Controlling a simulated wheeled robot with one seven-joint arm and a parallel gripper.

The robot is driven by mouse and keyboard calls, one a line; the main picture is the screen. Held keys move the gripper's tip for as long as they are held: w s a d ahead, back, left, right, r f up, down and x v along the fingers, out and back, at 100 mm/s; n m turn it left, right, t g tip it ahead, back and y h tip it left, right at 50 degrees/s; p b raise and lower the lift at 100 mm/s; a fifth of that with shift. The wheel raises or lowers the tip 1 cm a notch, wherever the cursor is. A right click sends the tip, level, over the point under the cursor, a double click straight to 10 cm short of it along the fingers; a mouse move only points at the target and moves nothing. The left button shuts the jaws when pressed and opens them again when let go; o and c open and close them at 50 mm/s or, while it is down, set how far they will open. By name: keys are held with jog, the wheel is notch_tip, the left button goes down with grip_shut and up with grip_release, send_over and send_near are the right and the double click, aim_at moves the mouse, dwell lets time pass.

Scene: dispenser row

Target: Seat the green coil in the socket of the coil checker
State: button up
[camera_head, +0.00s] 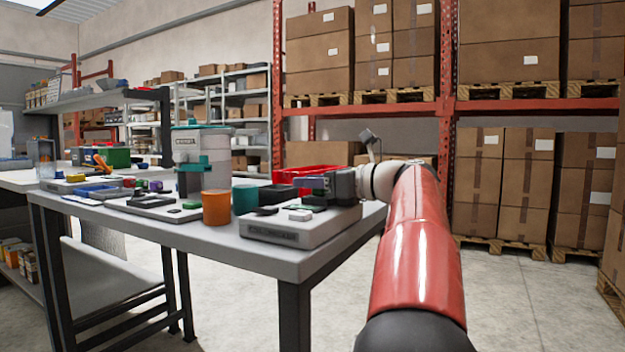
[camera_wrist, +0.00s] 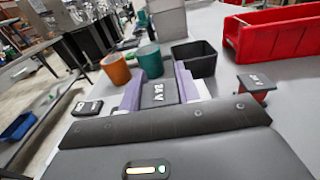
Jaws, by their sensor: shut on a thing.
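In the wrist view my gripper (camera_wrist: 159,97) has its two purple-lined fingers on either side of a coil (camera_wrist: 160,93) with a black top marked 24 V. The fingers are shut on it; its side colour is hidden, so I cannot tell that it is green. In the head view my gripper (camera_head: 318,186) is at the back right of the pale coil checker (camera_head: 285,237), low over it. The checker has small dark and green parts on top. Its socket cannot be made out. A red coil (camera_wrist: 255,90) with a black 24 V top stands to the right in the wrist view.
An orange cup (camera_head: 216,208) and a teal cup (camera_head: 245,198) stand left of the checker. A black bin (camera_wrist: 195,59) and a red bin (camera_wrist: 275,37) are beyond my gripper. A small black block (camera_wrist: 87,108) is at left. The table's front edge is near the checker.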

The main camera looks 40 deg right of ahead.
jog(key=shift+f, duration=0.1)
jog(key=o, duration=1.4)
notch_tip(320, 180, up, 7)
jog(key=p, duration=0.8)
dwell(0.6)
